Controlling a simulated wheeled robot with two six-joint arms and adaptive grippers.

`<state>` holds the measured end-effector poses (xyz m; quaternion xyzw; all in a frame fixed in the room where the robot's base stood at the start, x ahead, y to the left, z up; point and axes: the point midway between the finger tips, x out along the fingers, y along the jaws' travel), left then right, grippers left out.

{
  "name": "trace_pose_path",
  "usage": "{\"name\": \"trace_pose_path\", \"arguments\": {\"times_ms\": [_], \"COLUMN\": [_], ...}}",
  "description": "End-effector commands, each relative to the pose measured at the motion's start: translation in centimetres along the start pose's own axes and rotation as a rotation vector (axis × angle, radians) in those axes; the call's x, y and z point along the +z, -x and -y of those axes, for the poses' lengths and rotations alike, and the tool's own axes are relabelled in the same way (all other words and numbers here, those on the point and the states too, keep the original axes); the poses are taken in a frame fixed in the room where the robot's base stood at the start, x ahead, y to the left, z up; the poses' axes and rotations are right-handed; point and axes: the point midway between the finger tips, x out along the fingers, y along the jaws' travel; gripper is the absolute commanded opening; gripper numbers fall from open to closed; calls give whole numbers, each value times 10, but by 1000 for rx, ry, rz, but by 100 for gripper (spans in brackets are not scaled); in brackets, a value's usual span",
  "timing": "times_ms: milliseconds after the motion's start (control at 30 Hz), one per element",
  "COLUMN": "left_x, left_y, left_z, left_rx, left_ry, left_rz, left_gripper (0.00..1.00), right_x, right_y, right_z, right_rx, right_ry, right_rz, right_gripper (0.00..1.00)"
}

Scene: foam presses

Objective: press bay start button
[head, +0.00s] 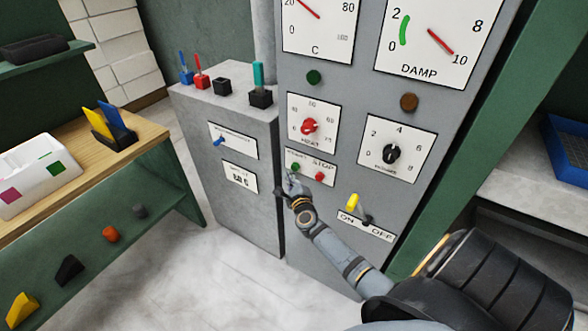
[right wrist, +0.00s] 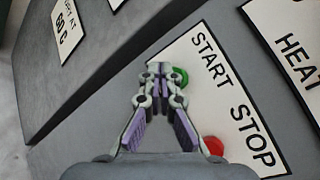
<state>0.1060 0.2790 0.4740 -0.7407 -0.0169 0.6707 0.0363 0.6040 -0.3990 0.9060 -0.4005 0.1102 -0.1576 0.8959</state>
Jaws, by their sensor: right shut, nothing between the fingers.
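The start/stop plate (head: 308,170) is on the grey cabinet front, below the HEAT dial. Its green start button (head: 295,167) shows just above my right gripper (head: 289,184) in the head view. In the right wrist view the green button (right wrist: 181,77) is partly hidden behind the closed fingertips (right wrist: 159,70), under the word START. The red stop button (head: 319,176) sits to its right, and it shows beside the fingers in the right wrist view (right wrist: 213,145). My right gripper is shut and empty, its tips at the start button. I cannot tell whether they touch it. My left gripper is not in view.
A lower grey cabinet (head: 252,204) with several switches on top stands at the left. A wooden bench (head: 62,184) is farther left.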

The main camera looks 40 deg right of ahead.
Motion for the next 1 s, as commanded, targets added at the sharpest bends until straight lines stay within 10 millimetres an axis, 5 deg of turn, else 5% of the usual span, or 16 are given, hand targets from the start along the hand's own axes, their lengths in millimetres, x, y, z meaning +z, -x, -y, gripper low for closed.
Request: {"name": "trace_pose_path", "arguments": {"times_ms": [1000], "left_x": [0], "left_y": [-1], "left_z": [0], "left_rx": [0], "left_ry": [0], "left_rz": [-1], "left_gripper": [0], "right_x": [-5], "right_y": [-7], "right_z": [5], "right_rx": [0], "right_ry": [0], "right_rz": [0], "right_gripper": [0]}}
